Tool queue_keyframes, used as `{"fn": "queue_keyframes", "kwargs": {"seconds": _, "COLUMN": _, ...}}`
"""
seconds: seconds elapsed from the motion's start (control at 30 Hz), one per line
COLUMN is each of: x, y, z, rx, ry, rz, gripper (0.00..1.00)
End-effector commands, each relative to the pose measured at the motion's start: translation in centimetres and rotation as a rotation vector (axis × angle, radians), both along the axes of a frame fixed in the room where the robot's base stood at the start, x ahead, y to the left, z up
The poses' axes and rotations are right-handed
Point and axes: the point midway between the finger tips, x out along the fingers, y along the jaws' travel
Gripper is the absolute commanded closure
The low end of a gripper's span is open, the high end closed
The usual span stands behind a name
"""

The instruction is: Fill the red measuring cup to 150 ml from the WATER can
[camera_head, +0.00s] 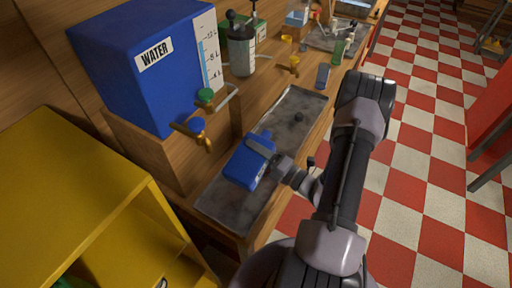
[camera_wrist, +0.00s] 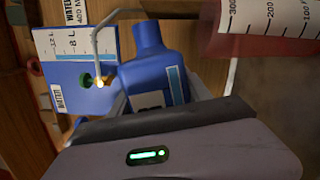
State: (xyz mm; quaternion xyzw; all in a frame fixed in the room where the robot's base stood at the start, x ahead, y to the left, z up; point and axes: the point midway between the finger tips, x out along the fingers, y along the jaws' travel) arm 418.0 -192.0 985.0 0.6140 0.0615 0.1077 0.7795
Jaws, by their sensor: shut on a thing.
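The blue WATER can (camera_head: 150,70) stands on a wooden shelf at the left, with a white litre scale on its side. It has a green-knobbed tap (camera_head: 205,96) and a blue-knobbed tap (camera_head: 196,125). The can also shows at the left of the wrist view (camera_wrist: 75,85). My gripper (camera_head: 276,166) is shut on a blue bottle (camera_head: 247,164), held over the grey tray below the taps. Its neck and a light-blue strip show in the wrist view (camera_wrist: 152,70). The red measuring cup (camera_wrist: 262,35) shows only at the wrist view's top right; its fill is unclear.
The grey tray (camera_head: 219,205) lies along the wooden counter. Beyond stand a grey canister (camera_head: 241,52), a small brass tap (camera_head: 290,65) and several bottles. A yellow shelf unit (camera_head: 70,185) fills the lower left. The checkered floor on the right is mostly open.

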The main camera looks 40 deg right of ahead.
Motion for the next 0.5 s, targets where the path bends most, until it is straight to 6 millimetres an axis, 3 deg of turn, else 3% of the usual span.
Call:
{"fn": "queue_keyframes", "kwargs": {"seconds": 0.4, "x": 0.01, "y": -0.01, "z": 0.11, "rx": 0.031, "ry": 0.013, "rz": -0.001, "gripper": 1.00}}
{"fn": "queue_keyframes", "kwargs": {"seconds": 0.5, "x": 0.02, "y": -0.11, "z": -0.52, "rx": -0.031, "ry": -0.014, "rz": -0.001, "gripper": 1.00}}
